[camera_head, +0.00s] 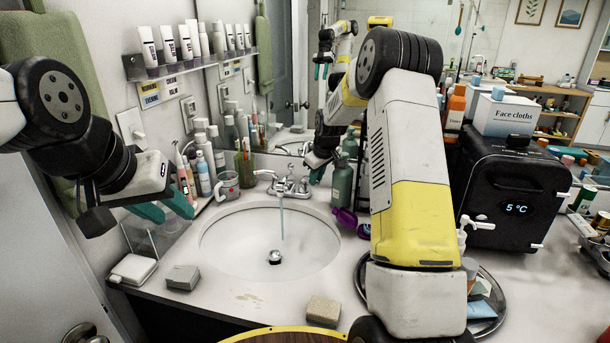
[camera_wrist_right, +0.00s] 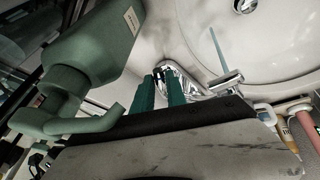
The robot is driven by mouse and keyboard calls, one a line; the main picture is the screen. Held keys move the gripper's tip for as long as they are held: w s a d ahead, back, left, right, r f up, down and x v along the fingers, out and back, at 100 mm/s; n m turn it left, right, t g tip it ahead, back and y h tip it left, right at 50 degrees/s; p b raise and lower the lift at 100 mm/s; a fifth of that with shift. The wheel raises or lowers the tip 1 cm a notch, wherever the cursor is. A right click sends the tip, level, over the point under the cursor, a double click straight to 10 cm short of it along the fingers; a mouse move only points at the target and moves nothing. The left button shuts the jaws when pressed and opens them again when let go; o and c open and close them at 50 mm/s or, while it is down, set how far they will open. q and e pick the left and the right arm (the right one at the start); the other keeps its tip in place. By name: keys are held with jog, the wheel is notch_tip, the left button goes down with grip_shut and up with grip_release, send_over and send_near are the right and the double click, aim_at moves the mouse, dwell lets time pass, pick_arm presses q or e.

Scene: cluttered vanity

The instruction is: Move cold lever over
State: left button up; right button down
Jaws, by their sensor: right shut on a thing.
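The chrome faucet (camera_head: 287,187) stands at the back rim of the sink (camera_head: 222,247), with a thin stream of water (camera_head: 282,220) running from its spout. The cold lever, on the faucet's right side, is mostly covered by my right gripper (camera_head: 318,168). In the right wrist view, the teal fingers of that gripper (camera_wrist_right: 161,93) are closed around chrome at the cold lever (camera_wrist_right: 162,73). The water stream (camera_wrist_right: 217,48) also shows there. My left gripper (camera_head: 166,209) hangs left of the sink, its teal fingers apart and empty.
A green pump bottle (camera_head: 342,184) stands close beside my right gripper. A purple item (camera_head: 346,217) lies right of the sink. A glass mug (camera_head: 228,186) and several bottles stand left of the faucet. A soap bar (camera_head: 323,310) lies on the front counter.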

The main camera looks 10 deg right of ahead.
jog(key=c, duration=1.3)
grip_release()
jog(key=shift+c, duration=0.2)
jog(key=v, duration=0.7)
jog(key=shift+s+r, duration=0.15)
jog(key=shift+r, duration=0.2)
jog(key=shift+c, duration=0.5)
